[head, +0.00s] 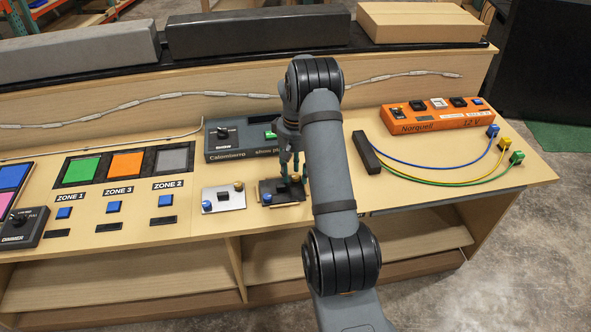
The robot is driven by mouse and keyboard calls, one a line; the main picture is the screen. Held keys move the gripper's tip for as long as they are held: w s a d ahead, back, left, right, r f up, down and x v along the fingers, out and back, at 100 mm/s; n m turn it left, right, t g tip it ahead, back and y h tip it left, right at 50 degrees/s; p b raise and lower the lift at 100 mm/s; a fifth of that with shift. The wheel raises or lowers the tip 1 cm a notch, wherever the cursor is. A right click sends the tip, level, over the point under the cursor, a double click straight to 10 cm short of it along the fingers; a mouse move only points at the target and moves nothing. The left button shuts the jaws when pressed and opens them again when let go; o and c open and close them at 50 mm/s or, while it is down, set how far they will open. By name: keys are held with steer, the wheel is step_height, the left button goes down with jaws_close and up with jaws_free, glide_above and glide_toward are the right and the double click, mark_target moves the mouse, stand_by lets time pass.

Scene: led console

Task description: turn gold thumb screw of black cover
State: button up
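The black cover (285,196) is a small dark plate on the console top, beside the silver plate and in front of the blue-grey box. My gripper (291,172) points down over the back of the cover, close to the back right screw. Its fingers look a little apart, but they are too small to tell whether they touch or grip anything. My arm hides the area just right of the cover.
The silver plate (225,197) has a black knob, a blue knob and a gold knob. The blue-grey box (240,140) stands behind. A black block (366,151) with blue, yellow and green cables and an orange Norquell box (437,117) are at the right.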

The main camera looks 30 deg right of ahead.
mark_target(296, 176)
step_height(296, 176, up, 12)
stand_by(0.5)
stand_by(0.3)
step_height(296, 176, down, 12)
steer(key=shift+f, duration=0.15)
steer(key=shift+m, duration=0.6)
steer(key=shift+r, duration=0.95)
